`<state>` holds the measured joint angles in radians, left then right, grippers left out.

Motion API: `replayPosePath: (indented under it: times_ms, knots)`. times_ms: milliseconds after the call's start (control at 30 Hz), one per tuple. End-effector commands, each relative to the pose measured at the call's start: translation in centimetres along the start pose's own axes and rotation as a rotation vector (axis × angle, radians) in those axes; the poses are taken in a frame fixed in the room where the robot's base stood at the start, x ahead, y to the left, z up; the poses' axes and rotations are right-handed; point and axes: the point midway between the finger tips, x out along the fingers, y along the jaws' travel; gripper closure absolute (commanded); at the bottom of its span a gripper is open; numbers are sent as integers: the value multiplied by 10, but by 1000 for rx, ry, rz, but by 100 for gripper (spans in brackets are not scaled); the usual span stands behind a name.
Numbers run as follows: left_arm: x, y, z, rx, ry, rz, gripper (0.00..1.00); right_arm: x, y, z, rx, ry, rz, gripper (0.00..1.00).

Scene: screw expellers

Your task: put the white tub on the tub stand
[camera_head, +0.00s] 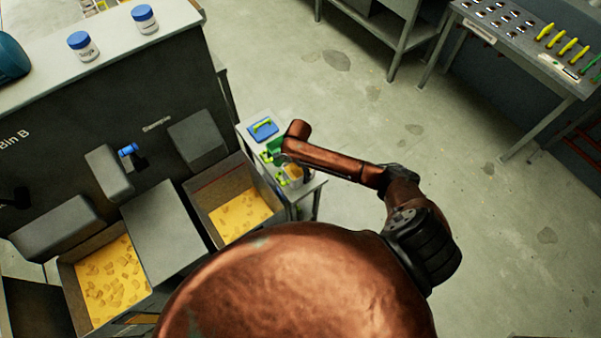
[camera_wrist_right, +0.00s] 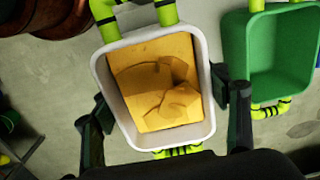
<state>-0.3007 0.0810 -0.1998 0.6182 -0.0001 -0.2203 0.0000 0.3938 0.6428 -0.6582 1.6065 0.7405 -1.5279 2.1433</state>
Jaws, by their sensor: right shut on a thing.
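The white tub (camera_wrist_right: 106,75) is in the right wrist view, holding yellow-brown cake-like pieces. My right gripper (camera_wrist_right: 164,112) is shut on it, with one dark finger at each side wall. Yellow-green bars with black bands show at its upper and lower ends. In the head view the tub (camera_head: 292,176) shows small beside the far end of my copper right arm, over or near a small side table (camera_head: 250,122). I cannot tell whether it touches anything below. I cannot make out which thing is the tub stand. My left gripper is not in view.
A green tub (camera_wrist_right: 235,50) is close on the right in the wrist view. A blue tray (camera_head: 263,128) lies on the side table. Left are an open bin (camera_head: 205,190) with yellow pieces and a counter with white jars (camera_head: 144,18).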

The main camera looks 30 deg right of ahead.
Motion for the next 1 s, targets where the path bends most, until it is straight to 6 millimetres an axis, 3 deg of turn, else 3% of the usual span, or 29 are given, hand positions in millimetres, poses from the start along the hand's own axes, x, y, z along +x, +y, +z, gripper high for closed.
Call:
replayPosePath:
  times_ms: [267,500,867,900,1000]
  knots:
    - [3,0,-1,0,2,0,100,17,-6,-14,0,2,0,63]
    - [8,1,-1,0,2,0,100,47,-7,-15,-1,2,-1,63]
    - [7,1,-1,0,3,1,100,51,-7,-15,-1,1,-1,63]
    - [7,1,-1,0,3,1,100,52,-6,-15,-1,1,-1,31]
    - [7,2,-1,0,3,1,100,52,-6,-15,-1,2,-1,24]
